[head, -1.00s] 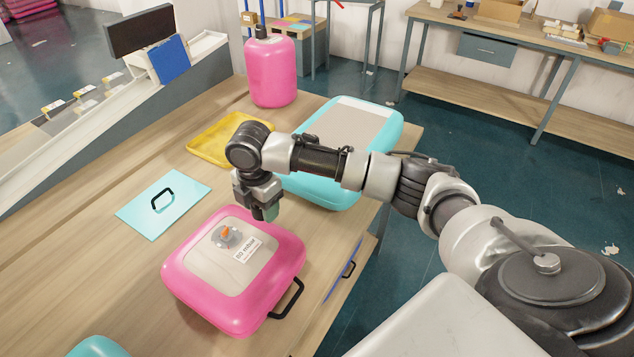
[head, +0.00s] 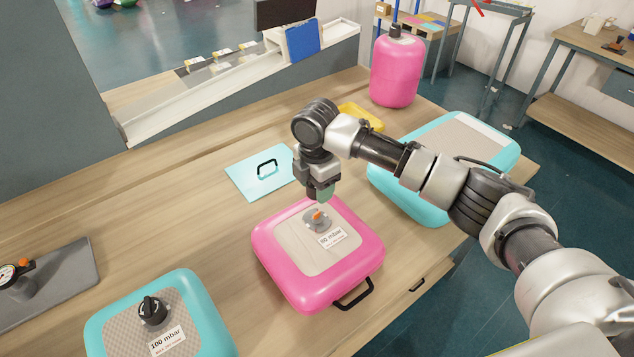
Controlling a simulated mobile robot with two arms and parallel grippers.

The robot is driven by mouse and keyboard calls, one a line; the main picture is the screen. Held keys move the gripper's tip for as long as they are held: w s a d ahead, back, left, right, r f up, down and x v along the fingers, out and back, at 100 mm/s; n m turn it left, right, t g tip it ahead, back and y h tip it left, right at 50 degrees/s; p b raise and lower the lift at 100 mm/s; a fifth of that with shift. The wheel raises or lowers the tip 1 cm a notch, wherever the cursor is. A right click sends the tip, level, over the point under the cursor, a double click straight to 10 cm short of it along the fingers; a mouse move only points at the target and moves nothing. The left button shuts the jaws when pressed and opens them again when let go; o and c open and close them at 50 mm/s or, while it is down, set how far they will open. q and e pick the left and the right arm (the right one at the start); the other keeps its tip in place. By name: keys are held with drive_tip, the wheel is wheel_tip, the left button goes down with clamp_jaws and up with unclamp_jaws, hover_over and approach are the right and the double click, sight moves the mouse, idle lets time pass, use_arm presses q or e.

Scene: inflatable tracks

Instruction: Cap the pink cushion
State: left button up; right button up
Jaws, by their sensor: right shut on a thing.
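My left gripper is not in view.
A teal cushion (head: 205,318) with a black-capped valve (head: 152,312), labelled 100 mbar, lies front left. A gauge on a grey plate (head: 70,283) is at far left.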

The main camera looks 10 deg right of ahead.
sight(316, 213)
drive_tip(key=shift+f+b, duration=1.1)
drive_tip(key=shift+f, duration=1.8)
drive_tip(key=shift+p, duration=0.45)
drive_tip(key=shift+r, duration=0.1)
drive_tip(key=shift+p, duration=0.4)
drive_tip(key=shift+p, duration=0.4)
drive_tip(key=shift+f+b, duration=1)
drive_tip(key=shift+f, duration=1.15)
